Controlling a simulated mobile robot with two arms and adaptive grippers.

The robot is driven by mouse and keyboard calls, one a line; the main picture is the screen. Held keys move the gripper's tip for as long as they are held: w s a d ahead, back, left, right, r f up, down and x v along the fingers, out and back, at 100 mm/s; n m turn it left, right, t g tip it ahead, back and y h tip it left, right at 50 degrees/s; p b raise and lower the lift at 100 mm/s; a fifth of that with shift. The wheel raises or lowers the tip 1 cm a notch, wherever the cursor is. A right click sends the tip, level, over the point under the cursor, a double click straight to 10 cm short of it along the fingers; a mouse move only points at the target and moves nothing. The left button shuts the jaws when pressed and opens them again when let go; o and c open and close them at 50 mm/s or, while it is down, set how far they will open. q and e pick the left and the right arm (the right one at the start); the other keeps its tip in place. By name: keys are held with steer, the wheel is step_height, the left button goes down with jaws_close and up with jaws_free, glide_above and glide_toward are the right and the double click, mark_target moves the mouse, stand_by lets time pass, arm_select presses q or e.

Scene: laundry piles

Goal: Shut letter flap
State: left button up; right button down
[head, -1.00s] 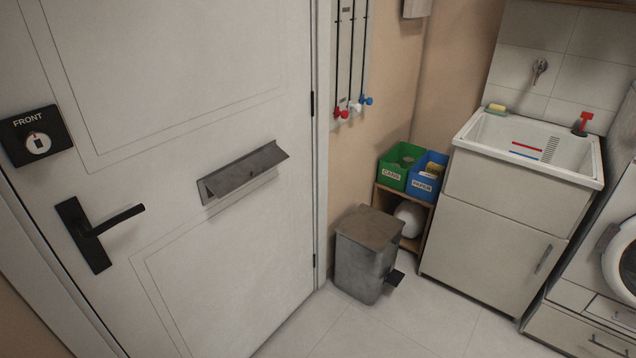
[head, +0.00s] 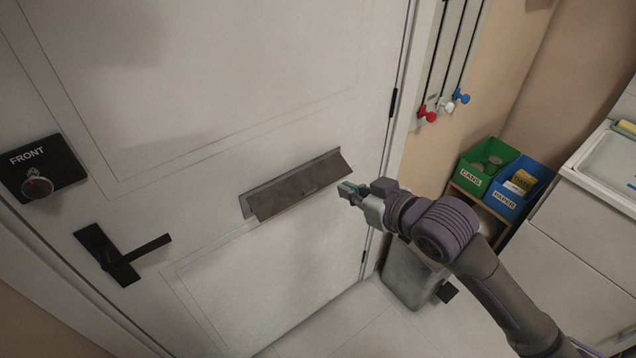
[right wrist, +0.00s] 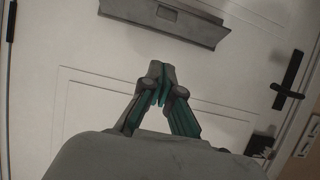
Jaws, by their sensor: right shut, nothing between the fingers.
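The letter flap (head: 297,186) is a grey metal plate on the white front door (head: 230,110). In the head view it stands tilted out from the door, with its frame showing behind its upper edge. My right gripper (head: 346,189) is shut and empty, just to the right of the flap's right end. In the right wrist view the flap (right wrist: 165,18) is at the top, and the shut fingertips (right wrist: 162,78) point toward the door below it, apart from the flap in the picture. My left gripper is not in view.
A black door handle (head: 125,258) and a FRONT plate (head: 40,168) are on the door's left side. A grey pedal bin (head: 405,276) stands partly behind my right arm. Green (head: 481,166) and blue (head: 516,194) boxes sit on a shelf at the right.

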mark_target(318, 188)
arm_select(q)
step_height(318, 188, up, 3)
steer(key=p, duration=0.2)
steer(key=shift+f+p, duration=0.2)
steer(key=shift+p, duration=0.1)
arm_select(e)
steer(key=f+x, duration=0.1)
steer(key=x, duration=0.7)
steer(key=d+f+x, duration=0.1)
steer(key=x, duration=0.3)
steer(key=shift+s+a+f, duration=0.15)
steer(key=shift+a+f, duration=0.05)
steer(key=shift+f, duration=0.3)
